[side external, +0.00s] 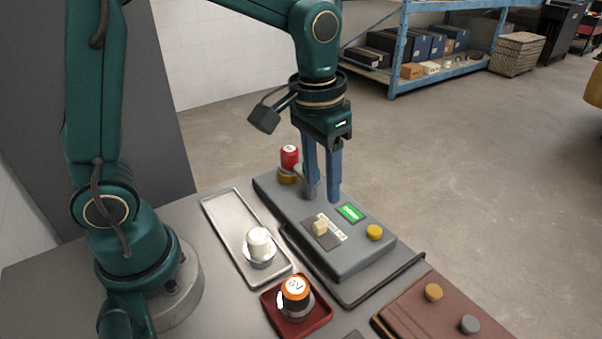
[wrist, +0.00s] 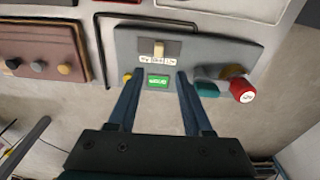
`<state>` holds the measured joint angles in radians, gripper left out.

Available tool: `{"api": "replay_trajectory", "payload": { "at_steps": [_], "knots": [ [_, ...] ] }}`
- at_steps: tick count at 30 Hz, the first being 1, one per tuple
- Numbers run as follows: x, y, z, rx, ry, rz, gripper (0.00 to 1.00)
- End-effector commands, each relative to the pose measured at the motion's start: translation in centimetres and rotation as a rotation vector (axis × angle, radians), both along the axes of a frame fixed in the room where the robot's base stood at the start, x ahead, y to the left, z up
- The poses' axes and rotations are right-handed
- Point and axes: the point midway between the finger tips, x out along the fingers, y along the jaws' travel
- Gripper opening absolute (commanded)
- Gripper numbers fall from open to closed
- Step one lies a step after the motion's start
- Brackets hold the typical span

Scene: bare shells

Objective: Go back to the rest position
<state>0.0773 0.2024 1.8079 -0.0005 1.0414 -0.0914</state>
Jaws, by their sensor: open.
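My gripper (side external: 321,196) points down over the grey control box (side external: 350,262) on the table. Its two blue fingers are apart, with nothing seen between them. In the wrist view, my gripper (wrist: 154,75) frames the green lit display (wrist: 158,81) of the box. The box also carries a cream switch (side external: 320,228) and a yellow button (side external: 375,232). A red-capped piece (side external: 289,155) stands at the box's far left end, beside the fingers; it also shows in the wrist view (wrist: 242,90).
A metal tray (side external: 222,215) holds a white-capped piece (side external: 259,241). A red tray (side external: 319,317) holds an orange-and-black knob (side external: 295,290). A brown box (side external: 450,310) with knobs stands at the front right. A blue shelf rack (side external: 402,45) is far behind.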

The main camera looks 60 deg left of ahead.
Motion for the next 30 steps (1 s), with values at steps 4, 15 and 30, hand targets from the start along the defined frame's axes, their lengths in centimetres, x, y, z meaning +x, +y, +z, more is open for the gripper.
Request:
{"api": "replay_trajectory", "payload": {
  "at_steps": [4,15,30],
  "knots": [
    [-1.7,0.6,3.3,-0.007,-0.117,0.014,0.5],
    [-8.0,1.9,6.1,-0.004,-0.352,0.02,0.5],
    [-11.1,2.1,3.8,0.012,-0.402,-0.013,0.5]
  ]
}}
